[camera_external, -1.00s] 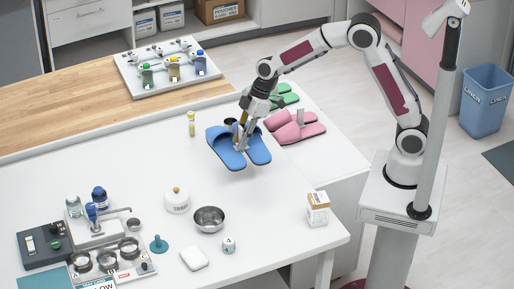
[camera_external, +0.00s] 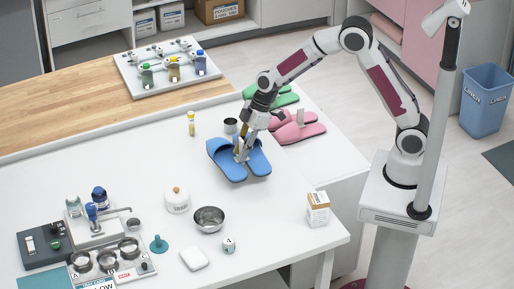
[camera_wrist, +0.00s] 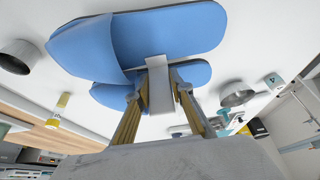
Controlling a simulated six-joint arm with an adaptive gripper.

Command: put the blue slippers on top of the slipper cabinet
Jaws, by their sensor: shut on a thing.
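The blue slippers (camera_external: 239,159) are a pair side by side over the white table, toes towards the back left. My gripper (camera_external: 242,150) is shut on the pale tab between them. In the wrist view the blue slippers (camera_wrist: 150,45) fill the top, and the yellowish fingers of my gripper (camera_wrist: 160,88) close on the pale tab. I cannot tell whether the soles touch the table. The low white cabinet (camera_external: 338,150) at the table's right side, which looks like the slipper cabinet, carries pink slippers (camera_external: 296,132) and green slippers (camera_external: 285,96).
A small dark cup (camera_external: 230,125) and a yellow-capped vial (camera_external: 191,124) stand behind the blue slippers. A steel bowl (camera_external: 209,219), a white jar (camera_external: 177,201) and a small carton (camera_external: 318,208) stand towards the front. The table between the slippers and the carton is clear.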

